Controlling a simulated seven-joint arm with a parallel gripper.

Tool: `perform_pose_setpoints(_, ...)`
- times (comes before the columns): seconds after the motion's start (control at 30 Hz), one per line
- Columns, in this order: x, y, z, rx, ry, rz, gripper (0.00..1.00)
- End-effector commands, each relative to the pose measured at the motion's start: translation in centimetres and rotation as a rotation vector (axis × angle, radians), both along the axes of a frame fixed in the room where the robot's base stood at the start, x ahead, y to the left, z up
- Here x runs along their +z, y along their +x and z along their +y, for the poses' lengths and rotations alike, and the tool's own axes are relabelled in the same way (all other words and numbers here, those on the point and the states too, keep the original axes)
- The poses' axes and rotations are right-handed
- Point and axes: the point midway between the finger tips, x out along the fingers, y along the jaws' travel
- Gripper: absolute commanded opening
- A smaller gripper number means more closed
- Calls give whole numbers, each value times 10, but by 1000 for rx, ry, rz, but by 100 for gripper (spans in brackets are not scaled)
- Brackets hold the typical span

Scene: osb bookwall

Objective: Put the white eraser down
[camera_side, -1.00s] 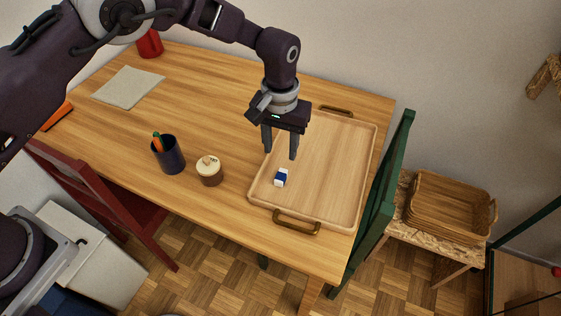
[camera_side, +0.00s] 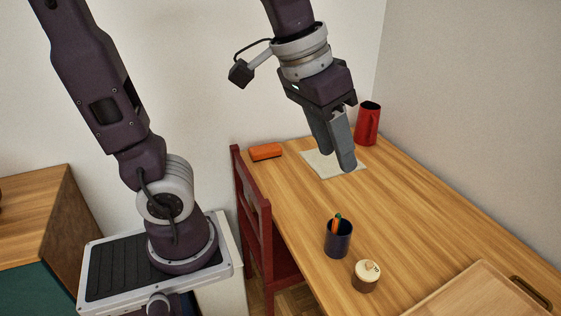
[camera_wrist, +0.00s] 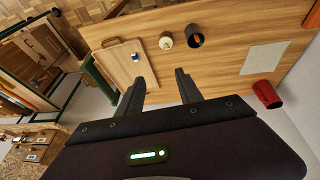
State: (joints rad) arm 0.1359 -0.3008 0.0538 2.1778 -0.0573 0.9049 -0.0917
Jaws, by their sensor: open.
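The white eraser (camera_wrist: 134,57) with its blue sleeve lies in the wooden tray (camera_wrist: 116,60), seen small in the wrist view. In the side view only a corner of the tray (camera_side: 478,290) shows at the lower right, and the eraser is out of frame. My gripper (camera_side: 337,158) is open and empty, raised above the table. Its two fingers also show apart in the wrist view (camera_wrist: 159,76), with nothing between them.
A dark pen cup (camera_side: 338,240) and a round lidded pot (camera_side: 366,276) stand beside the tray. A pale sheet (camera_side: 333,163), a red cup (camera_side: 367,124) and an orange item (camera_side: 266,152) are farther along. A red chair (camera_side: 254,220) is at the table edge.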

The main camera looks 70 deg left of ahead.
Motion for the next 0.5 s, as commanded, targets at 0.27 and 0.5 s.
perform_pose_setpoints(0.27, -23, -96, 30, -11, 99, -136, 43)
perform_pose_setpoints(0.5, -25, -99, 31, -13, 105, -139, 43)
